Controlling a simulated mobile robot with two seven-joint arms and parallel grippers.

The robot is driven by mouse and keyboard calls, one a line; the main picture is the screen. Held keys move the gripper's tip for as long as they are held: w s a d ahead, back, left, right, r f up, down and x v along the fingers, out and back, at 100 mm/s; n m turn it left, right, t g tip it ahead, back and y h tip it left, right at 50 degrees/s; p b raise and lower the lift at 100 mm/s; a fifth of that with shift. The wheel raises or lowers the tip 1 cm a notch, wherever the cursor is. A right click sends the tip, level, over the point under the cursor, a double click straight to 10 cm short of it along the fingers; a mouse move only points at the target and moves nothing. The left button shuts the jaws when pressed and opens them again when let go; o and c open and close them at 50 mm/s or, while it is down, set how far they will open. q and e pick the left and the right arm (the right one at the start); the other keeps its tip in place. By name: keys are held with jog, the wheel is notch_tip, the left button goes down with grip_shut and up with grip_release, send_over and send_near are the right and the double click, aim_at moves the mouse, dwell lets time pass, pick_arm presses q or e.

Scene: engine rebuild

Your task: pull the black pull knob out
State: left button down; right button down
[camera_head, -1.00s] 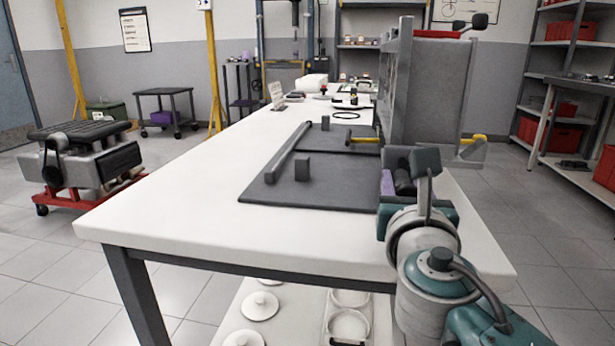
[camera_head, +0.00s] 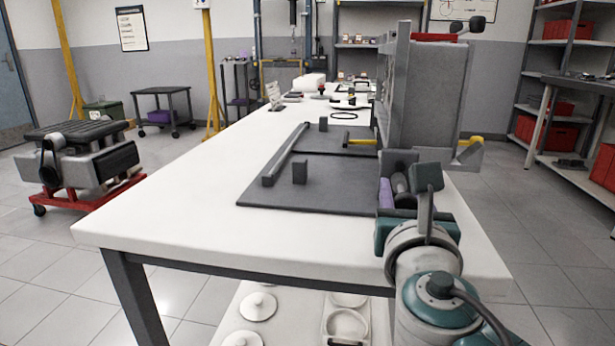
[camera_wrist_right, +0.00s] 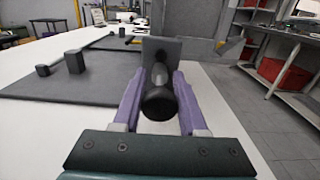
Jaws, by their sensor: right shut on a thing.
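The black pull knob (camera_wrist_right: 160,103) sits between the two purple fingers of my right gripper in the right wrist view, its round end facing the camera. A pale shaft runs from it to an upright dark grey plate (camera_wrist_right: 160,50). My right gripper (camera_wrist_right: 158,110) is shut on the knob. In the head view my right gripper (camera_head: 392,190) is at the table's near right side, just in front of the same plate. There the knob is mostly hidden by the gripper. My left gripper is out of view.
A dark mat (camera_head: 260,197) with upright grey blocks (camera_head: 300,172) and a long bar lies left of the gripper. A tall grey fixture (camera_head: 435,95) stands behind the plate, with a yellow handle (camera_head: 470,141) at its side. The white table's near left (camera_head: 170,225) is clear.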

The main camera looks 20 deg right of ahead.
jog(key=c, duration=0.9)
grip_release()
jog(key=o, duration=0.3)
jog(key=shift+s+a, duration=0.1)
jog(key=shift+s, duration=0.05)
jog(key=shift+o, duration=0.6)
jog(key=p+v, duration=0.1)
jog(key=v, duration=0.8)
jog(key=shift+s, duration=0.4)
jog(key=shift+a, duration=0.15)
